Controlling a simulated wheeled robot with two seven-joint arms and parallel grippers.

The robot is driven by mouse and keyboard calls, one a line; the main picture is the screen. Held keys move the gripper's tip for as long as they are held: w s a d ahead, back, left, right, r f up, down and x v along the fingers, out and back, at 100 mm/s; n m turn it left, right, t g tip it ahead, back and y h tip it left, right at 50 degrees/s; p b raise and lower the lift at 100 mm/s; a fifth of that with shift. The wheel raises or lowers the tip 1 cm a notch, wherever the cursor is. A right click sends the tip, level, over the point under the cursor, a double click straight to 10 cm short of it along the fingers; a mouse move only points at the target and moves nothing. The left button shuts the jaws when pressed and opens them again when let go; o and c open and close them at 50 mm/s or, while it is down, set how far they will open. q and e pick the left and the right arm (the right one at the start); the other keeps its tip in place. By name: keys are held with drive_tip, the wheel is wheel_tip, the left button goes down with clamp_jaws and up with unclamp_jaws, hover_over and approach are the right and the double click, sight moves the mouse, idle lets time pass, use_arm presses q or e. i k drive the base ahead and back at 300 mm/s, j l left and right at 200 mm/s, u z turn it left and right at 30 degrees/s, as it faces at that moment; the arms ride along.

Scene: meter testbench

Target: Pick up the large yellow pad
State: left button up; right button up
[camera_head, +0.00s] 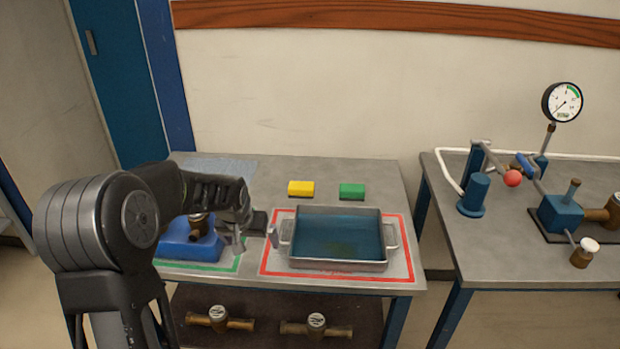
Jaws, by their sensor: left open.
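A yellow pad (301,188) lies flat near the back of the left table, left of a green pad (352,191) of similar size. My left gripper (257,238) is over the left part of the table, in front of the yellow pad and to its left. It is open, with its fingers beside the left handle of the metal tray, and it is apart from the yellow pad. My right gripper is not in the view.
A metal tray (391,233) with blue liquid stands inside a red outline. A blue block with a brass meter (190,252) sits left, partly behind my left arm. The right table (455,240) carries a gauge rig (562,102). Brass meters (316,324) lie on the lower shelf.

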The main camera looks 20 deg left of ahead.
sight(302, 190)
drive_tip(key=i, duration=1.05)
